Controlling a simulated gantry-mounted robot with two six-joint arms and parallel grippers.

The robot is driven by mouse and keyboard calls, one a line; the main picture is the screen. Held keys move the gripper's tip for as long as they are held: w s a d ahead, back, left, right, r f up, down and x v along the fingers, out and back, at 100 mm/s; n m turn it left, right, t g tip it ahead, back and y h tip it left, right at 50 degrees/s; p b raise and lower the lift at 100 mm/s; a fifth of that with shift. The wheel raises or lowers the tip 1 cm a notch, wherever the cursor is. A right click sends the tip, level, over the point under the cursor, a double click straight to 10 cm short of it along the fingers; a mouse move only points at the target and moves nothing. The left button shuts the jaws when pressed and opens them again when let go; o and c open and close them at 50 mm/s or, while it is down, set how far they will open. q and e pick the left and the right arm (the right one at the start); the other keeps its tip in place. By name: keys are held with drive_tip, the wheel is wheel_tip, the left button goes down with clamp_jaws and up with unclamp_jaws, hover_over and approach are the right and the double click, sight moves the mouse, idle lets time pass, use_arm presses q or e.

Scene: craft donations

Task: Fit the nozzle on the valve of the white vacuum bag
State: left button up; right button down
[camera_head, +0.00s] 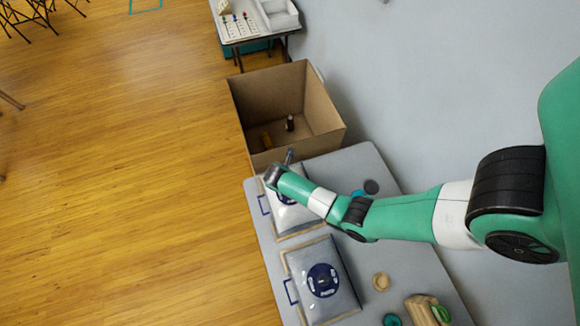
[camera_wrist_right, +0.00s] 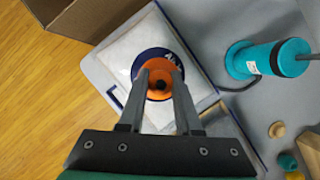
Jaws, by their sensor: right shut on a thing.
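The white vacuum bag (camera_wrist_right: 125,65) lies flat on the table, with a dark blue round label (camera_wrist_right: 150,56) on it. In the head view this bag (camera_head: 297,222) is partly hidden by my right arm. My right gripper (camera_wrist_right: 158,84) is over the label, its fingers shut on an orange round nozzle (camera_wrist_right: 164,69) with a dark centre. The nozzle covers the middle of the label and hides the valve. I cannot tell whether it touches the valve or hangs above it. My left gripper is not in view.
A second bag (camera_head: 337,301) with a blue label lies nearer. A cardboard box (camera_head: 322,105) stands beyond the table. Wooden and teal round pieces lie to the right, including a wooden ring (camera_head: 381,282).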

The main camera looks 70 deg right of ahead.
drive_tip(key=shift+f, duration=0.1)
idle(0.5)
drive_tip(key=shift+f+b, duration=1.55)
drive_tip(key=shift+f, duration=0.35)
drive_tip(key=c, duration=0.5)
unclamp_jaws()
drive_tip(key=p+v, duration=0.3)
drive_tip(key=v, duration=0.8)
drive_tip(key=shift+a+r, duration=0.2)
drive_tip(key=shift+r, duration=0.05)
